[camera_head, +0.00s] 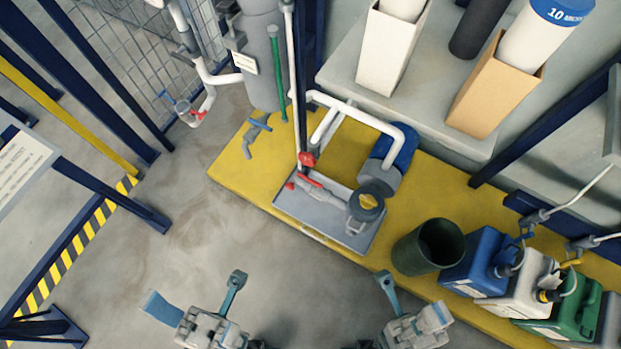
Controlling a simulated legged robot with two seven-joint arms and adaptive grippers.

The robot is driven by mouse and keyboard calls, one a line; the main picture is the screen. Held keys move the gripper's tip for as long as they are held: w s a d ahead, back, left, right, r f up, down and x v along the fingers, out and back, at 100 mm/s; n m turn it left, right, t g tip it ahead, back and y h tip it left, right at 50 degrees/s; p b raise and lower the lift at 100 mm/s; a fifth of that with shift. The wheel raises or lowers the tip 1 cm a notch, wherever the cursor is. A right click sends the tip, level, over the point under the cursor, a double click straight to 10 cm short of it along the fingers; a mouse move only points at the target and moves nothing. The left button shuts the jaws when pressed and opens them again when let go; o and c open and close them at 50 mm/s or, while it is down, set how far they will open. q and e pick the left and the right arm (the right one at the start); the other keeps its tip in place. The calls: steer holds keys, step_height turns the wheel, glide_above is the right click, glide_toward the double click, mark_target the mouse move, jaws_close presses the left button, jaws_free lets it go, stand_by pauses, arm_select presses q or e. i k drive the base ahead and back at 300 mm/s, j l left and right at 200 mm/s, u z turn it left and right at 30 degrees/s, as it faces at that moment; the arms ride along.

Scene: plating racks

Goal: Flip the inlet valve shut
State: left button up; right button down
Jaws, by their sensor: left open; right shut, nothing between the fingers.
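Several valves are in view, and I cannot tell from any marking which one is the inlet valve. A valve with a red lever (312,181) sits on the pipe low in front of the pump (387,160). A red fitting (308,159) is just above it on the upright pipe. A blue-handled tap (255,133) stands to the left, and another valve with red parts (192,113) is on white piping further left. My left gripper (194,289) is open and empty, over the floor at the bottom. My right gripper (412,297) is shut and empty at bottom right. Both are apart from all valves.
The pump and a grey tray (335,224) are on a yellow platform (232,168). A dark green bin (428,247) and several jugs, including a blue one (474,258), stand to the right. Blue posts and a mesh fence (110,32) are at left. The floor between is clear.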

mark_target(320, 186)
steer(key=i+j+z, duration=0.1)
steer(key=z, duration=0.85)
steer(key=j+z, duration=0.35)
steer(key=j, duration=0.25)
steer(key=j+z, duration=0.35)
steer(key=j, duration=0.3)
steer(key=k+j+z, duration=0.15)
steer(key=j+z, duration=0.2)
steer(key=j, duration=0.25)
steer(key=k+j, duration=0.1)
steer(key=j, duration=0.4)
steer(key=k+j, duration=0.1)
steer(key=j, duration=0.4)
